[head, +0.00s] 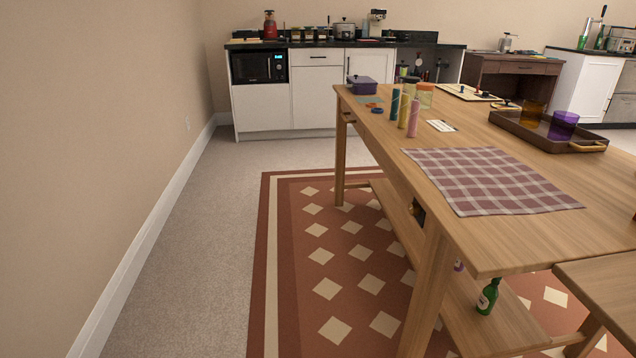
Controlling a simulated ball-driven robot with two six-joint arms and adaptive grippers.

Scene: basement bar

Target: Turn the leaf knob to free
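A long wooden table (590,225) fills the right side of the head view. A second wooden top (605,290) lies by its near right corner, slightly lower. A small dark and brass-coloured thing (417,212) shows under the table's long edge; I cannot tell whether it is the leaf knob. A small pale purple thing (458,265) shows lower, beside the near leg. No knob is clearly recognisable, nor any marking for free. Neither of my grippers is in view.
A checked cloth (490,180), several coloured cylinders (413,117) and a dark tray (520,130) are on the table. A green bottle (487,297) stands on the low shelf. The carpet (200,230) on the left is clear, beside the patterned rug (318,256). White cabinets (262,107) stand behind.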

